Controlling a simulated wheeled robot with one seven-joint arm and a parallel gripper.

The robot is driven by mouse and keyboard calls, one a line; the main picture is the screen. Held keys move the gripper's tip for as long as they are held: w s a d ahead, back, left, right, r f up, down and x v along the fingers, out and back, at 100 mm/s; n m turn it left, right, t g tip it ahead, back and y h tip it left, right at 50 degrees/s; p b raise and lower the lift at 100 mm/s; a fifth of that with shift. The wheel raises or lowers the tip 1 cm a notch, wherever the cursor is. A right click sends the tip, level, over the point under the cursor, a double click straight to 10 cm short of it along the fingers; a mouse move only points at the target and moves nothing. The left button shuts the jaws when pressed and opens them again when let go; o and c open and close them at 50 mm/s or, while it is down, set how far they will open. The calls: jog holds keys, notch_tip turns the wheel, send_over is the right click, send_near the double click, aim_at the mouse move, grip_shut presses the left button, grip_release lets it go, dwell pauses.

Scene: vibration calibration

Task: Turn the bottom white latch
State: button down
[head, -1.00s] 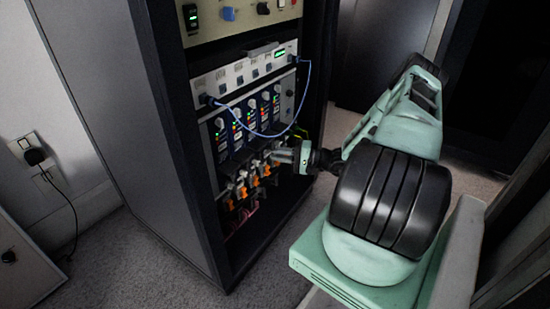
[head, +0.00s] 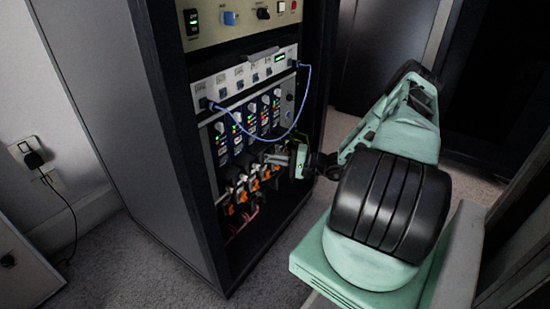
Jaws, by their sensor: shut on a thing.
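The latches are small pale levers (head: 241,181) in a row above orange connectors (head: 242,197), low on the front of the open rack. My gripper (head: 270,157) reaches in from the right at the right end of this row. Its fingers point left and are shut on a small part there, which appears to be a white latch. The fingers and wrist hide most of that part, so its angle cannot be told.
A black rack (head: 175,150) surrounds the panels. A blue cable (head: 262,134) loops down just above my gripper. Blue modules with lit indicators (head: 237,130) sit above the latches. Pink cables (head: 240,222) hang below. Carpet (head: 130,262) is clear at the front left.

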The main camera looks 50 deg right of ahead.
jog(key=shift+s+a+f+m+t+h+p, duration=0.15)
jog(key=shift+m+t+h+p, duration=1)
jog(key=shift+m, duration=2.5)
jog(key=shift+w+a+f+m+t+h+p, duration=0.15)
jog(key=shift+m+t+h+p, duration=0.95)
jog(key=shift+m, duration=2.5)
jog(key=shift+s+a+f+m+t+h+p, duration=0.15)
jog(key=shift+m+t+h+p, duration=1)
jog(key=shift+m, duration=2.5)
jog(key=shift+g+p, duration=0.3)
jog(key=shift+p, duration=0.05)
jog(key=c, duration=1.8)
grip_release()
